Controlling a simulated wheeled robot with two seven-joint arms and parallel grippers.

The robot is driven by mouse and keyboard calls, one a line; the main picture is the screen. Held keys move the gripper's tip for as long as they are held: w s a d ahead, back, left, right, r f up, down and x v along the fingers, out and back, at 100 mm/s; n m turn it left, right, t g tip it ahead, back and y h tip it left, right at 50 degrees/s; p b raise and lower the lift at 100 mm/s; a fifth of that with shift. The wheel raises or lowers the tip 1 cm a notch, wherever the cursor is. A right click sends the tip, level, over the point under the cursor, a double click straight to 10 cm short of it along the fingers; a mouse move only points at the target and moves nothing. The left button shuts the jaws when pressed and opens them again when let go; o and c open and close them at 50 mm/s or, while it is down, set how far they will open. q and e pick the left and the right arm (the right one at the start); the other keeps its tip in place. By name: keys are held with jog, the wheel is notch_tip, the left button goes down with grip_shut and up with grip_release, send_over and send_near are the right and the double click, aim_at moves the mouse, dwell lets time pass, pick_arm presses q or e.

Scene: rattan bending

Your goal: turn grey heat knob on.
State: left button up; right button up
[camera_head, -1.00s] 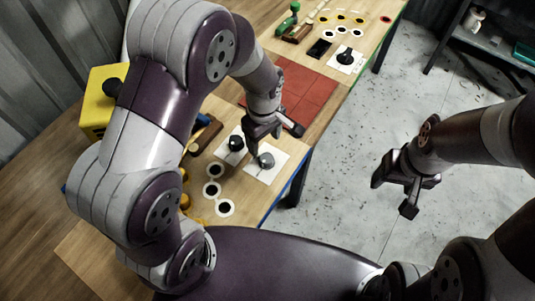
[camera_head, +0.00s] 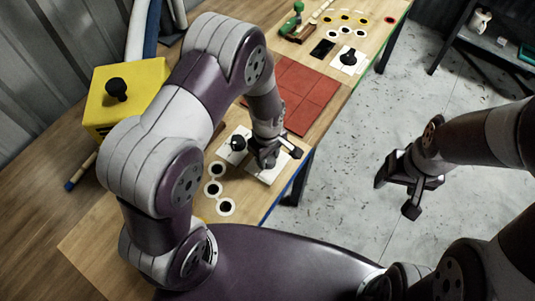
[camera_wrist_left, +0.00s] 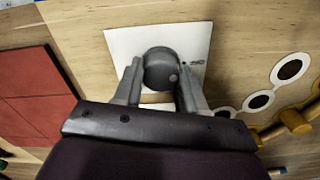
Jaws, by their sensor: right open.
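The grey heat knob (camera_wrist_left: 161,69) is round and stands on a white plate (camera_wrist_left: 122,44) in the left wrist view. My left gripper (camera_wrist_left: 160,76) points down at it, with one finger on each side of the knob. The fingers lie very close to the knob; I cannot tell whether they press on it. In the head view my left gripper (camera_head: 267,158) is low over the white plate (camera_head: 262,176) and mostly hides the knob. My right gripper (camera_head: 397,195) is open and empty over the floor, right of the table.
A black knob (camera_head: 238,143) on its own white plate stands just left of my left gripper. Red tiles (camera_head: 305,90) lie beyond it. White rings with black centres (camera_head: 214,188) lie nearer. A yellow box (camera_head: 128,88) stands at the left.

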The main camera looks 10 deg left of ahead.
pick_arm(q)
jog(key=m, duration=0.4)
jog(key=shift+w+r+p, duration=0.1)
jog(key=shift+p, duration=0.3)
jog(key=m, duration=0.5)
jog(key=shift+w+d+p, duration=0.1)
jog(key=shift+p, duration=0.2)
jog(key=m, duration=0.5)
jog(key=shift+d+m+p, duration=0.1)
jog(key=shift+m+p, duration=0.25)
jog(key=shift+m, duration=1.55)
jog(key=o, duration=1.1)
